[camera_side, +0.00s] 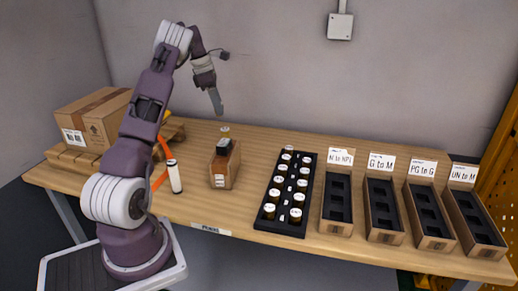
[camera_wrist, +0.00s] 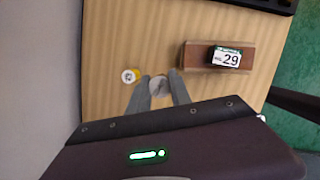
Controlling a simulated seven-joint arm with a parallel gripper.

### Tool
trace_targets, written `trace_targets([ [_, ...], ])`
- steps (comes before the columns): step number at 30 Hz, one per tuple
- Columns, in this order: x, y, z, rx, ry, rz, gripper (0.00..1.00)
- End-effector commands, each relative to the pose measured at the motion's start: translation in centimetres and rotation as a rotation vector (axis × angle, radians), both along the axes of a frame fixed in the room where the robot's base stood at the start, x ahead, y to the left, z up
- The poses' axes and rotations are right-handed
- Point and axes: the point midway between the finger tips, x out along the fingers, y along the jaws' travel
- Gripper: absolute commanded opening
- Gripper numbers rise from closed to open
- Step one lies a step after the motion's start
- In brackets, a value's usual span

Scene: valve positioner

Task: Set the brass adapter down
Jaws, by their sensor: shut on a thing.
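My gripper (camera_wrist: 158,80) is shut on a small round piece (camera_wrist: 159,87), taken to be the brass adapter. From above it looks grey, and its brass sides are hidden. In the side view my gripper (camera_side: 217,110) hangs in the air above the back of the table, and the piece cannot be made out there. A second round piece with a marked white top and a yellowish edge (camera_wrist: 129,76) is just left of the fingers in the wrist view. It appears to be the small white-topped piece (camera_side: 225,130) on the table in the side view.
A wooden block with a "29" display (camera_wrist: 228,58) stands right of my gripper; it also shows in the side view (camera_side: 222,170). A black rack (camera_side: 287,229) holds several capped pieces. Several labelled bins (camera_side: 337,229) line the right. A white cylinder (camera_side: 175,178) and carton (camera_side: 92,117) are left.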

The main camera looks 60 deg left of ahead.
Motion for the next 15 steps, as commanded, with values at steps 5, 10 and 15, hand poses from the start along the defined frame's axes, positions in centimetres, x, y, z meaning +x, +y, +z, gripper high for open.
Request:
trace_targets([
  [5, 6.7, 0.5, -0.1, 0.003, 0.001, 0.363, 0.00],
  [10, 11.2, -0.5, -0.4, 0.003, 0.001, 0.602, 0.00],
  [15, 13.9, -1.9, -0.8, 0.002, 0.002, 0.745, 0.00],
])
